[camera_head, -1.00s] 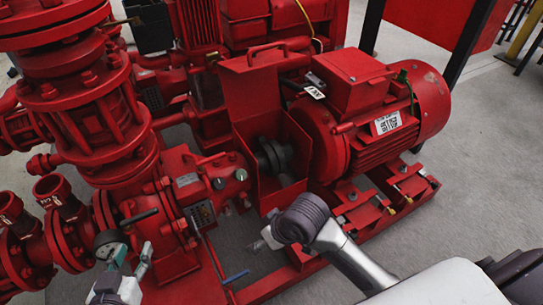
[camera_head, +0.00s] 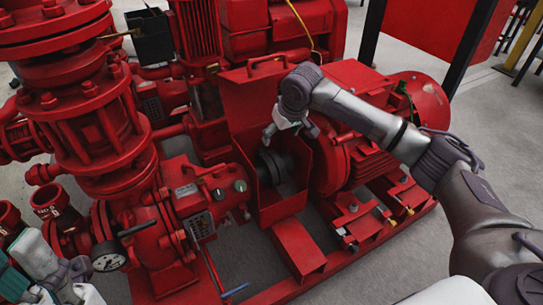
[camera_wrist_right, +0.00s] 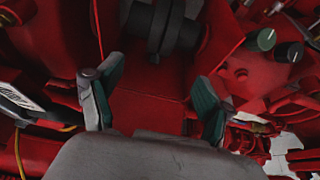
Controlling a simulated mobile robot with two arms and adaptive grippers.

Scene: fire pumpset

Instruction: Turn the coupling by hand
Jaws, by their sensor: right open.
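The coupling (camera_head: 272,166) is a dark grey round part inside the opened red guard box (camera_head: 283,206) between pump and motor. It also shows at the top of the right wrist view (camera_wrist_right: 163,25). My right gripper (camera_head: 291,133) hangs just above the coupling, apart from it. In the right wrist view my right gripper (camera_wrist_right: 156,85) has its two green-padded fingers spread, with nothing between them. My left gripper (camera_head: 68,278) is at the lower left corner, partly cut off, and its fingers are unclear.
The guard's raised lid (camera_head: 250,100) stands upright behind the coupling. The red motor (camera_head: 375,150) lies right of it, under my right arm. Pump body with knobs (camera_head: 225,190) and gauge (camera_head: 108,257) stand left. Grey floor is free at right.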

